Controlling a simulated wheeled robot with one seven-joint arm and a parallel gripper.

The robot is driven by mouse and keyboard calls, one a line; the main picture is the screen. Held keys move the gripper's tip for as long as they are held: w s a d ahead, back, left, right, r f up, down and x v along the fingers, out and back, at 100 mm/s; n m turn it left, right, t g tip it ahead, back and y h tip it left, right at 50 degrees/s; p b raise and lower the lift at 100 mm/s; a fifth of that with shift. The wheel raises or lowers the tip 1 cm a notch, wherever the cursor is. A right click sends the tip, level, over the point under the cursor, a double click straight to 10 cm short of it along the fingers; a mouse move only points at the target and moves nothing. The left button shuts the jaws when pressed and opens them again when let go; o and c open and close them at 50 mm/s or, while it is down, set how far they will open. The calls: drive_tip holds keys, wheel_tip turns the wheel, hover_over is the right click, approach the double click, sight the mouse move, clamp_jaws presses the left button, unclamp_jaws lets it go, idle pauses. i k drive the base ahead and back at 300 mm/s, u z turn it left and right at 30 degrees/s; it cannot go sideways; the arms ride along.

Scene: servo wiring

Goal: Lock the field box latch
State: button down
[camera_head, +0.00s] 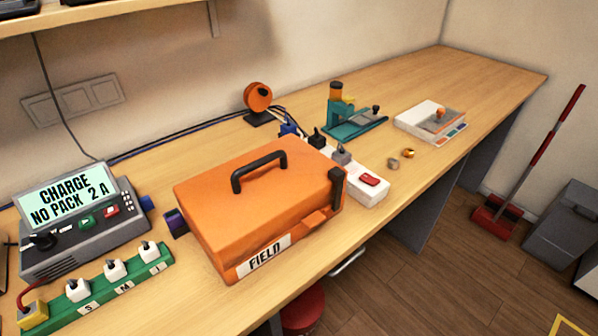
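The orange field box (240,205) stands on the wooden workbench near its front edge. Its lid looks down, with a black carry handle (260,170) on top. A white label reading FIELD (264,257) is on its front side. A black upright piece (338,188) sits at the box's right end, and a small orange tab (317,218) sticks out from the front near it. I cannot tell which of these is the latch or whether it is locked. My gripper is not in view.
Left of the box are a grey charger (80,230) reading CHARGE NO PACK 2 A and a green strip (100,290) with white plugs. A white power strip (362,184) with a red switch lies close on the right. The bench's far right end is clear.

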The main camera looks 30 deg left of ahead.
sight(335, 174)
drive_tip(key=u, duration=1.1)
